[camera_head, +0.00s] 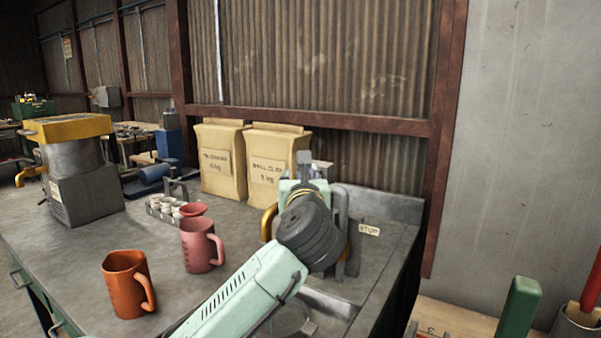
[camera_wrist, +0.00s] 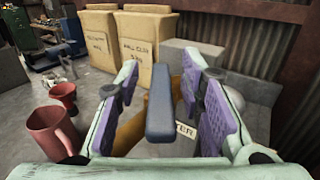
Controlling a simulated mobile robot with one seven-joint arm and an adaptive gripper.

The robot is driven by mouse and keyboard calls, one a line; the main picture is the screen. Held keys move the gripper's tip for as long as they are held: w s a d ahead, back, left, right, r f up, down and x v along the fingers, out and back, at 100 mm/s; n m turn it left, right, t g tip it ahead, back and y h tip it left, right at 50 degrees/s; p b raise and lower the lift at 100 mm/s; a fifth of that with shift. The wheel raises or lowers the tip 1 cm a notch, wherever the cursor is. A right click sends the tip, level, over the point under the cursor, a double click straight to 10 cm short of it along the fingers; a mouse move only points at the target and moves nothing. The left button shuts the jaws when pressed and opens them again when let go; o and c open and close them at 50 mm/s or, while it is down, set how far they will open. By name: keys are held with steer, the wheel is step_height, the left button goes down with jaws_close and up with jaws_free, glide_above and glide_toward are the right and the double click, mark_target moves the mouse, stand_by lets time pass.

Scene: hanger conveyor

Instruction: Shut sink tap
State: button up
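My gripper (camera_wrist: 159,68) is open, its purple-padded fingers spread on either side of a dark blue-grey tap lever (camera_wrist: 160,108). Gaps show between the lever and both pads, so it looks ungripped. A brass part of the tap (camera_wrist: 130,131) shows behind the lever, partly hidden by the left finger. In the head view, a brass curve of the tap (camera_head: 267,223) shows left of my dark wrist, which hides most of the tap and gripper (camera_head: 302,180). The sink basin (camera_head: 335,303) lies below, partly covered by my arm. Water flow cannot be made out.
An orange jug (camera_head: 126,284) and a pink jug (camera_head: 199,246) stand left of my arm. Two paper bags (camera_head: 222,162) stand at the back, before the corrugated wall. A small label (camera_head: 369,230) sits right of the tap.

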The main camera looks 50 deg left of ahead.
steer(key=shift+w+a, duration=0.15)
jaws_close()
stand_by(0.4)
stand_by(0.5)
